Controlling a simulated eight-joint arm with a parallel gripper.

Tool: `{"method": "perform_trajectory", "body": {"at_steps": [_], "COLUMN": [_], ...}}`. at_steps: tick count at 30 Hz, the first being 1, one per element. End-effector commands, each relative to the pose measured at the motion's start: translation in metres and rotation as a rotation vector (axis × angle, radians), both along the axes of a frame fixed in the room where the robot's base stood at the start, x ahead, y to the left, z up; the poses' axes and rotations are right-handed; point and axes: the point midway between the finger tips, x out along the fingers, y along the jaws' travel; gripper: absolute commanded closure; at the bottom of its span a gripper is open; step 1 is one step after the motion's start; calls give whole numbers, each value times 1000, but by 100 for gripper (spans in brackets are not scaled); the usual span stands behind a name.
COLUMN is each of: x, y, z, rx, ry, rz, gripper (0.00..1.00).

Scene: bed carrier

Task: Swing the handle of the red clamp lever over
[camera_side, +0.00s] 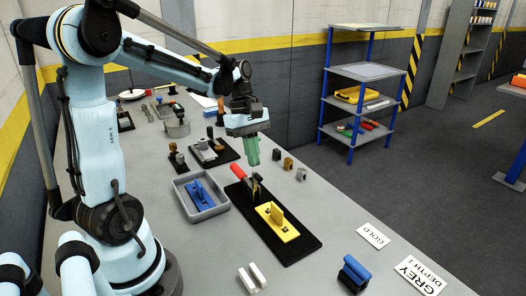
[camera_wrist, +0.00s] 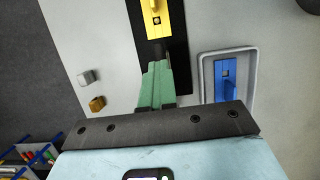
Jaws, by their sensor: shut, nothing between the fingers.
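The red clamp lever's handle (camera_side: 238,171) sticks up at a tilt toward the upper left at the far end of a black base plate (camera_side: 297,247). A yellow block with an upright fin (camera_side: 277,224) sits on the same plate and also shows at the top of the wrist view (camera_wrist: 155,18). My gripper (camera_side: 252,158), with green fingers, is shut and empty. It hangs pointing down above and just beyond the red handle, apart from it as far as I can tell. In the wrist view the green fingers (camera_wrist: 157,84) cover the clamp, and the red handle is hidden.
A grey tray (camera_side: 222,207) holding a blue block (camera_side: 198,191) stands left of the plate. Small metal and brass blocks (camera_side: 288,164) lie to the right of my gripper. A blue block (camera_side: 353,273) and label cards (camera_side: 373,235) lie near the front.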

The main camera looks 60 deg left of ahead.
Motion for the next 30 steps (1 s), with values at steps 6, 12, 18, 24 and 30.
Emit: {"method": "perform_trajectory", "body": {"at_steps": [6,12,18,24,30], "x": [0,0,0,0,0], "y": [-3,-4,-8,-8,-8], "z": [0,0,0,0,0], "rx": [0,1,1,1,1], "ry": [0,0,-1,-1,-1], "rz": [1,0,1,1,1], "gripper": [100,100,100,100,100]}}
